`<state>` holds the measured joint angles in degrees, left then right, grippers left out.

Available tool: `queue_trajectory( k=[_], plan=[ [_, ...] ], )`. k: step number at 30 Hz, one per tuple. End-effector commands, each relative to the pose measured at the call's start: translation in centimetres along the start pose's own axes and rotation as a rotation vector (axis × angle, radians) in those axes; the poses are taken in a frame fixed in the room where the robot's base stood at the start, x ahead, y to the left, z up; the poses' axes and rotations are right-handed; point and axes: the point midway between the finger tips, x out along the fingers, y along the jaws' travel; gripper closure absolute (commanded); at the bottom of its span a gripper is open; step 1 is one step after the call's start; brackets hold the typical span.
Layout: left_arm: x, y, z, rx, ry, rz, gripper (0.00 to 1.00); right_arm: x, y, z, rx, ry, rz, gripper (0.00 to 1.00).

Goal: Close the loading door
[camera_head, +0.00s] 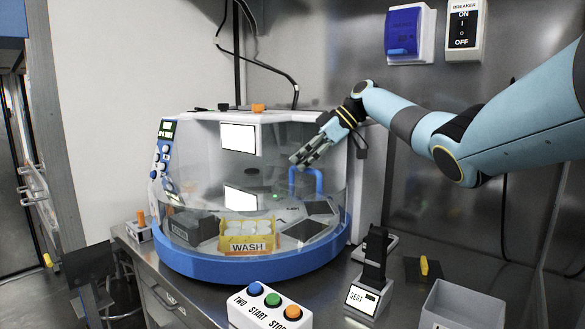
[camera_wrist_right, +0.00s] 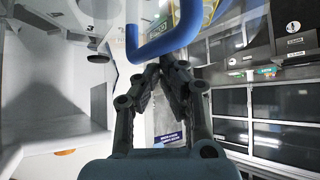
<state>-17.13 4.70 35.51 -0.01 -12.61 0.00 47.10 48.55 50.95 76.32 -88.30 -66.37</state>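The loading door (camera_head: 235,170) looks like a clear curved pane on the front of a round machine with a blue base rim (camera_head: 240,268). I cannot tell its exact edges or how far open it stands. A blue bent bar handle (camera_head: 305,180) is at the right of the clear front; it shows large at the top of the right wrist view (camera_wrist_right: 160,48). My right gripper (camera_head: 297,159) is just above and left of the handle in the head view. Its fingertips (camera_wrist_right: 162,68) are close together, with nothing seen between them. My left gripper is not in view.
A yellow WASH rack (camera_head: 247,243) stands inside the machine. On the bench in front are a three-button box (camera_head: 268,308), a dark upright holder on a SEAT base (camera_head: 374,270) and a grey open bin (camera_head: 462,308). A wall with a breaker switch (camera_head: 464,28) is behind.

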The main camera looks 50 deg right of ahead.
Motion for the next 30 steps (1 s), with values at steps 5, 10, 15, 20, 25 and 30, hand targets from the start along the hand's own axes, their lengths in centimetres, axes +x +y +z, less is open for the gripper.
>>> queue_trajectory(
  k=[5,10,15,20,25,30],
  plan=[
    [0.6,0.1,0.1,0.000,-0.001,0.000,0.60,-0.4,0.7,0.4,0.000,0.000,0.001,1.00],
    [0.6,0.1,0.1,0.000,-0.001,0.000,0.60,-0.5,0.9,0.5,0.000,0.000,0.001,1.00],
    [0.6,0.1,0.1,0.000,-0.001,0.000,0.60,-0.6,0.9,0.5,-0.001,-0.001,0.001,1.00],
    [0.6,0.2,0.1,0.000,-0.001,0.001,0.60,-0.6,0.9,0.5,-0.001,0.000,0.001,1.00],
    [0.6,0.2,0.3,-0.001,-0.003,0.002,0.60,-1.4,0.9,0.5,-0.001,-0.002,0.002,1.00],
    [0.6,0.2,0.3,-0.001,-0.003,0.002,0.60,-4.3,1.0,0.5,-0.001,-0.003,0.004,1.00]
  ],
)
